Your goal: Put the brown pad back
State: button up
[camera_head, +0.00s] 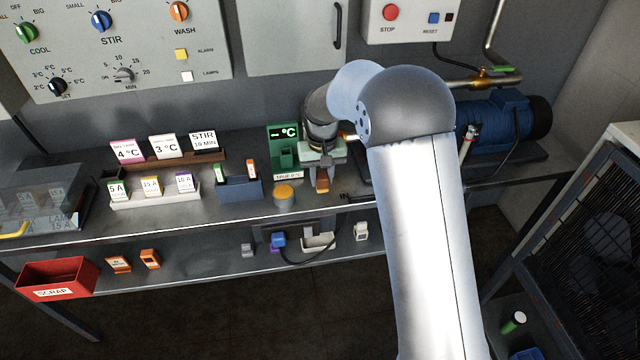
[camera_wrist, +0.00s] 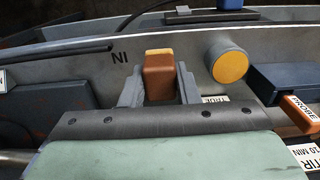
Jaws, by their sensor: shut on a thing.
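The brown pad (camera_head: 322,184) is a small block with a lighter tan end. In the wrist view the pad (camera_wrist: 159,78) sits between my two grey fingers. My gripper (camera_head: 321,172) is shut on it, over the bench near the "IN" mark. The wrist view shows my gripper (camera_wrist: 160,92) from behind, with the fingers on both sides of the pad. I cannot tell whether the pad touches the bench top (camera_head: 240,222). No empty place for the pad can be made out for certain.
A grey round pot with a yellow top (camera_head: 284,195) stands just left of my gripper. A blue pump (camera_head: 497,125) stands right. A red scrap bin (camera_head: 57,283) hangs below.

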jog(key=w+f, duration=0.2)
jog(key=shift+a+f, duration=0.3)
jog(key=shift+f, duration=1.55)
jog(key=shift+f, duration=0.2)
jog(key=o, duration=0.9)
jog(key=shift+o, duration=0.2)
jog(key=shift+r, duration=0.1)
